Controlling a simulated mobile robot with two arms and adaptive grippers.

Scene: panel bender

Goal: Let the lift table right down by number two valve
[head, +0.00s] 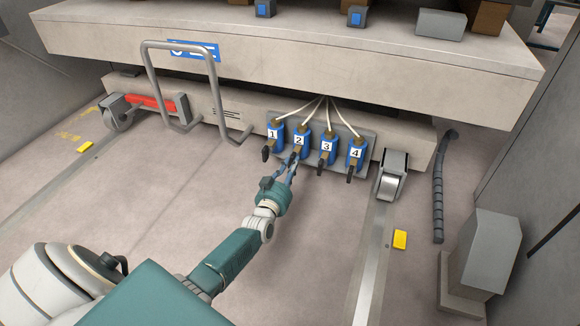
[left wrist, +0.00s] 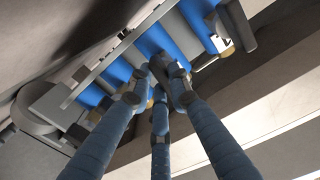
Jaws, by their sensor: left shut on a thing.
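The lift table's beige top slab (head: 330,68) spans the upper head view, above a lower base (head: 400,130) on wheels. Blue valves sit in a row on the base's front, numbered 1 (head: 275,134), 2 (head: 301,133), 3 (head: 326,146) and 4 (head: 356,153). The black levers of 1, 3 and 4 point down. My left gripper (head: 290,164) reaches up to the lower end of valve two and is shut on its lever. The fingers hide most of this lever. In the left wrist view the fingers close around a dark lever (left wrist: 166,68). My right gripper is not in view.
A grey tubular handle (head: 182,50) stands left of the valves, near a red bar (head: 150,101). A wheel (head: 390,180) stands right of valve 4. Yellow blocks (head: 400,239) lie on the floor. A dark hose (head: 439,190) and grey pedestal (head: 487,250) are at right.

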